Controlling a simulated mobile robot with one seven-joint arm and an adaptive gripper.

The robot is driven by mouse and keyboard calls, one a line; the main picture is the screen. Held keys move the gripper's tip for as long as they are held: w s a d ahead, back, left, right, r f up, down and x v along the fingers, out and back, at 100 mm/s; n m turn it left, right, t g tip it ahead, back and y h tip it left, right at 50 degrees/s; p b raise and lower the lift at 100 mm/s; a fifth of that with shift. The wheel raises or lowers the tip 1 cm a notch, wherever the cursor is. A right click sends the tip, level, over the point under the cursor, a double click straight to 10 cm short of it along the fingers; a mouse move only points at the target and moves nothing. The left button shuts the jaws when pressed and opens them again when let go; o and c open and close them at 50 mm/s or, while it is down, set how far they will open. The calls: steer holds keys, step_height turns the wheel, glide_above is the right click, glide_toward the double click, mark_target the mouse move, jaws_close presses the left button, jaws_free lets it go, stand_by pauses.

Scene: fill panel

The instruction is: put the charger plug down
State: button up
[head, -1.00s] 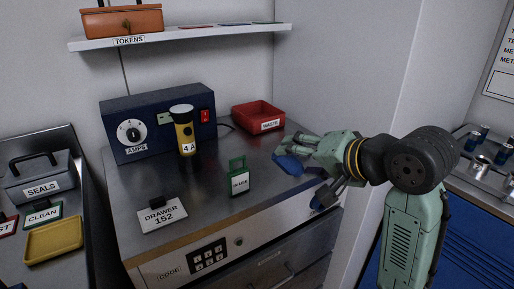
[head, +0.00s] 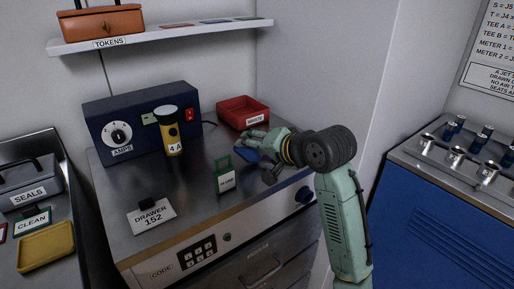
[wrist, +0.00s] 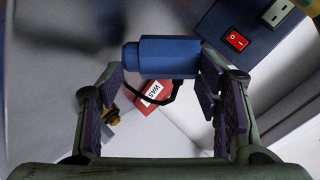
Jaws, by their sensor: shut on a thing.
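The blue charger plug (wrist: 168,57) lies between the fingers of my gripper (wrist: 165,78) in the wrist view, with a thin black loop below it. My gripper is shut on it. In the head view my gripper (head: 258,144) is over the right back part of the metal worktop (head: 200,185), close to the red waste tray (head: 243,110). Blue of the plug (head: 245,154) shows beside the fingers, partly hidden by them. I cannot tell whether the plug touches the worktop.
A green tag (head: 224,178) and a DRAWER 152 sign (head: 151,215) stand towards the front. Bare worktop lies between them.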

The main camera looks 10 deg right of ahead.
steer(key=shift+f, duration=0.1)
steer(key=o, duration=1.3)
steer(key=b+v, duration=0.1)
steer(key=v, duration=1.1)
steer(key=shift+d, duration=0.1)
